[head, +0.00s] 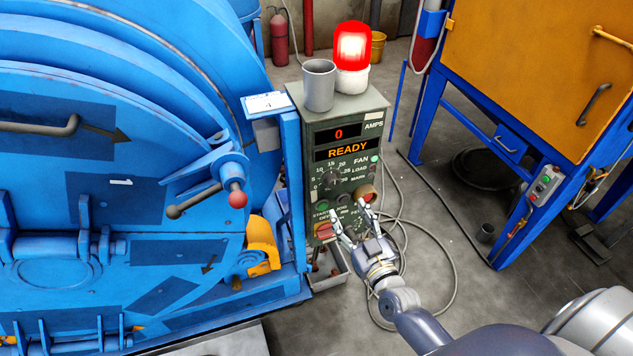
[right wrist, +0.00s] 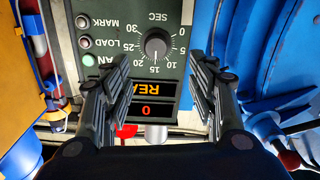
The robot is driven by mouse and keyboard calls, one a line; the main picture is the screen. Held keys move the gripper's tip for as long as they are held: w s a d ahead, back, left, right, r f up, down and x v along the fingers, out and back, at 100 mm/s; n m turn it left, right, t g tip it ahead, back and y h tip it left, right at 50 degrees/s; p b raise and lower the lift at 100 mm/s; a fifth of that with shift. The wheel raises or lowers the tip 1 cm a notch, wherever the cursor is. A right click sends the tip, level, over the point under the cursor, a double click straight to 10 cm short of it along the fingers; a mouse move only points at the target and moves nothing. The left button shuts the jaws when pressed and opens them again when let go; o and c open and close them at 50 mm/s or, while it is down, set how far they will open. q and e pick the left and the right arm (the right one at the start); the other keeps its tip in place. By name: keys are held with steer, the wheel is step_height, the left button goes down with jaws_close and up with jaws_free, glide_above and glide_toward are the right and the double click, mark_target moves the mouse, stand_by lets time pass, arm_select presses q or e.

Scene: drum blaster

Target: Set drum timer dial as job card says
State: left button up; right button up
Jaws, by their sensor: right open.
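The timer dial is a dark round knob (right wrist: 156,44) with a 0 to 30 SEC scale, seen upside down in the right wrist view. In the head view the dial (head: 331,181) sits on the green control panel, below the READY display; its exact setting is too small to read surely. A white card (head: 268,103), perhaps the job card, lies on a blue stand left of the panel; its writing is illegible. My right gripper (head: 349,217) is open and empty in front of the lower panel. In the right wrist view its fingers (right wrist: 160,85) are apart, with the dial beyond them. My left gripper is out of view.
The panel (head: 295,130) has LOAD and MARK lamps, buttons and a red switch (head: 323,230). A grey cup (head: 319,85) and a lit red beacon (head: 352,50) stand on top. The blue drum machine (head: 110,200) is at left. Cables cross the floor at right.

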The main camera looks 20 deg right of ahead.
mark_target(335, 185)
steer(key=shift+m, duration=0.4)
steer(key=w, duration=0.7)
steer(key=w+d, duration=0.1)
steer(key=w, duration=0.3)
steer(key=shift+f, duration=0.1)
steer(key=shift+c, duration=0.5)
steer(key=c, duration=1)
